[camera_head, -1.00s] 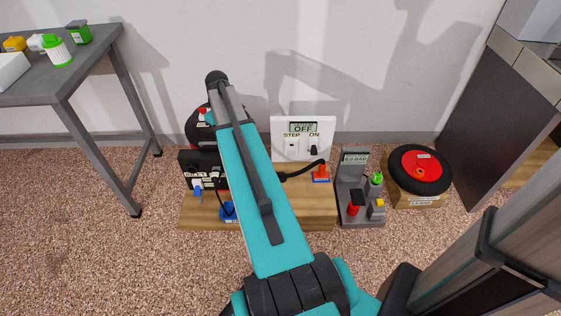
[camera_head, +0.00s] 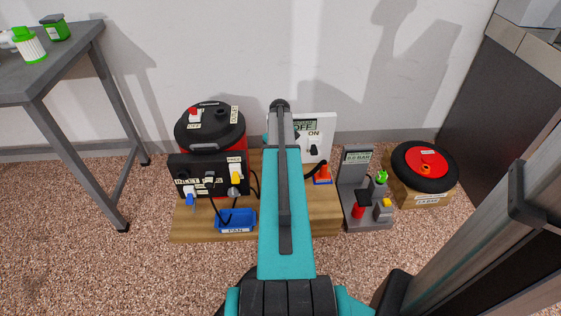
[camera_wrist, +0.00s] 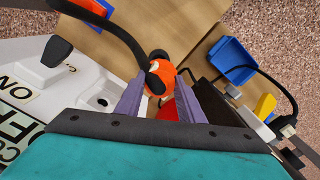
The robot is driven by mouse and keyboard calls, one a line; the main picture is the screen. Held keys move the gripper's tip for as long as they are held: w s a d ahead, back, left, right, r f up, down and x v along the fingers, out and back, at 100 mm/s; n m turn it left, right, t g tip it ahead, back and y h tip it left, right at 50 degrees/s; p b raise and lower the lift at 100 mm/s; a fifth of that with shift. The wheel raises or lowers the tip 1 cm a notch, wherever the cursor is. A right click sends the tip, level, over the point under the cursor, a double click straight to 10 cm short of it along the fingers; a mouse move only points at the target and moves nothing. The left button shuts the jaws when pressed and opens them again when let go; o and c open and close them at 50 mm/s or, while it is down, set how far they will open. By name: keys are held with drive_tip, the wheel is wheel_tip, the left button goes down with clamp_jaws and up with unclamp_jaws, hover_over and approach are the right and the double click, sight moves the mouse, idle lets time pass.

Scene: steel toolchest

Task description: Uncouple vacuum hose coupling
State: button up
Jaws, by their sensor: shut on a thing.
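The orange hose coupling (camera_wrist: 162,72) is between my fingertips in the wrist view, with a black hose (camera_wrist: 128,35) curving up and left from it. My gripper (camera_wrist: 160,90) is shut on this coupling. I cannot tell whether its two halves are joined. In the head view my arm hides the gripper and coupling. The vacuum (camera_head: 209,128), red with a black lid and a red switch, stands at the back left. A short piece of black hose (camera_head: 315,167) shows right of my arm, near an orange fitting on a blue base (camera_head: 322,176).
A black inlet panel (camera_head: 207,163) and blue pan (camera_head: 235,220) are left of my arm. The white switch panel (camera_head: 326,146) stands close behind right. A grey gauge stand (camera_head: 357,180) and black-and-red wheel (camera_head: 425,168) are farther right. Carpet in front is clear.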

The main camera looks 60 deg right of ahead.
drive_tip(key=shift+s+d+f, duration=0.1)
idle(0.3)
drive_tip(key=shift+p, duration=0.6)
drive_tip(key=shift+f+b, duration=0.75)
drive_tip(key=shift+f, duration=2.1)
drive_tip(key=shift+p, duration=1.1)
drive_tip(key=shift+f, duration=1.6)
idle(0.8)
drive_tip(key=o, duration=1.3)
drive_tip(key=shift+r, duration=0.15)
